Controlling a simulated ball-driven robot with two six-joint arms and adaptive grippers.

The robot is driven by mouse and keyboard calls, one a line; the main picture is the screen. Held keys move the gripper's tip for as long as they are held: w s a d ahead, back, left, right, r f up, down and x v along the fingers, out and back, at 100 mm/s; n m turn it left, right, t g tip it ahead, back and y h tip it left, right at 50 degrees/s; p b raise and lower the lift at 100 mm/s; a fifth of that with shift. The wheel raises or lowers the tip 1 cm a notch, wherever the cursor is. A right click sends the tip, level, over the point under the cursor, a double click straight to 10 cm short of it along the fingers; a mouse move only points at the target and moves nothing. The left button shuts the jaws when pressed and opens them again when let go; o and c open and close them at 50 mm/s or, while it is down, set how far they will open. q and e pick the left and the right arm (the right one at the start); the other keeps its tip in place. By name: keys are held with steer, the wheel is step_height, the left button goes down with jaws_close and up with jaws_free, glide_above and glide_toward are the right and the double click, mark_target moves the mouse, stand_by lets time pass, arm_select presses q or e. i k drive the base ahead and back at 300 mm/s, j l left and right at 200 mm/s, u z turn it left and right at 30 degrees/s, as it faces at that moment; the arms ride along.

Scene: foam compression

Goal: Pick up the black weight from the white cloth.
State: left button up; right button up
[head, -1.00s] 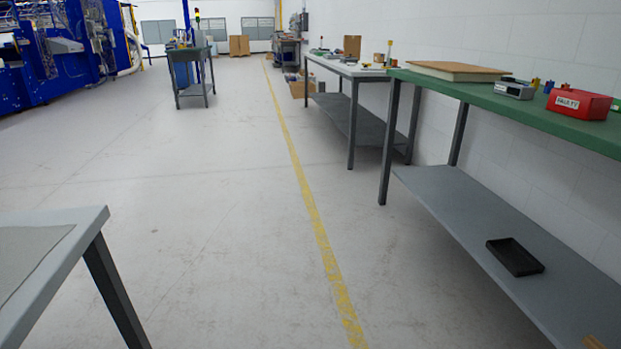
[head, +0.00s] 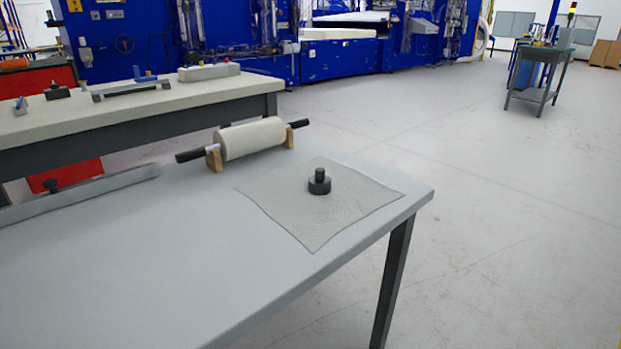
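The black weight (head: 319,183) stands upright on the cloth, a wide short cylinder with a narrower knob on top. The cloth (head: 310,227) looks pale grey and lies flat near the right corner of the grey table (head: 180,260). The weight sits near the middle of the cloth, with bare cloth around it. Neither of my grippers shows in the head view.
A pale roller (head: 252,138) with black handles rests on wooden supports behind the cloth. A long grey bar (head: 80,195) lies at the table's left. A second bench (head: 190,100) with tools stands behind. Open floor (head: 500,240) lies to the right.

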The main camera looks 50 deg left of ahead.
mark_target(320, 184)
steer(key=j+u, duration=0.1)
steer(key=u, duration=1.15)
